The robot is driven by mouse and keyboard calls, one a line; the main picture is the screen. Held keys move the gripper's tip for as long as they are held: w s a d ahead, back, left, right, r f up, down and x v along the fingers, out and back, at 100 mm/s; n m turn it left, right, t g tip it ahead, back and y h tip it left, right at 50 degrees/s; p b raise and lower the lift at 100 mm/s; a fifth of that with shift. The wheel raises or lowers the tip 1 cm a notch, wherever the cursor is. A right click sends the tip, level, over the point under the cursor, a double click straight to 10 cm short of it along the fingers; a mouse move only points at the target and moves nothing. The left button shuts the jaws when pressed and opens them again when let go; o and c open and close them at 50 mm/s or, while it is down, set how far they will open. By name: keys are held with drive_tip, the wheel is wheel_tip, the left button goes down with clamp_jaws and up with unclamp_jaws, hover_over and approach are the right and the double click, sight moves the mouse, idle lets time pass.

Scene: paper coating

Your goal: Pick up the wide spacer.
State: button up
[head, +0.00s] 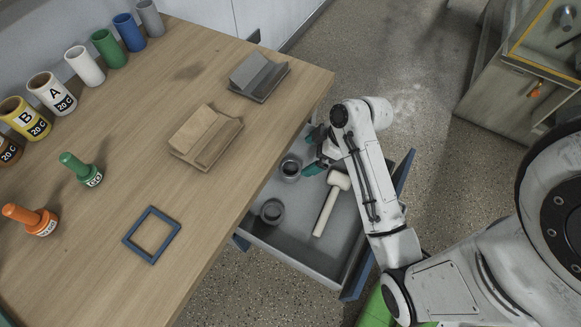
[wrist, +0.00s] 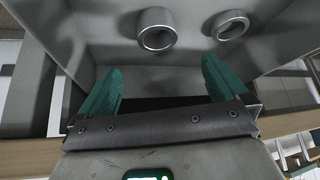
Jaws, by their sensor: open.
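Two grey metal rings sit in the open drawer. In the head view one ring (head: 290,168) is close to my gripper (head: 312,152), and the other ring (head: 271,212) is lower and to the left. The wrist view shows a deeper, tube-like ring (wrist: 157,30) and a shallower ring (wrist: 230,26) on its right. I cannot tell for sure which one is the wide spacer. My gripper's teal fingers are spread with nothing between them, and in the wrist view (wrist: 160,72) both rings appear beyond the fingertips.
The drawer (head: 325,262) also holds a pale mallet (head: 328,205) to the right of the rings. Its walls surround my gripper's area. The wooden table (head: 95,215) on the left carries blocks (head: 205,135), a blue frame (head: 152,235), several cylinders and two stamps.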

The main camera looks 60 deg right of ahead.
drive_tip(key=b, duration=0.1)
approach(290, 174)
drive_tip(key=shift+w+a+r, duration=0.2)
drive_tip(key=shift+w+a, duration=0.2)
drive_tip(key=shift+w, duration=0.3)
drive_tip(key=shift+x, duration=3.25)
drive_tip(key=shift+w, duration=0.1)
drive_tip(key=shift+c, duration=0.2)
drive_tip(key=c, duration=1.1)
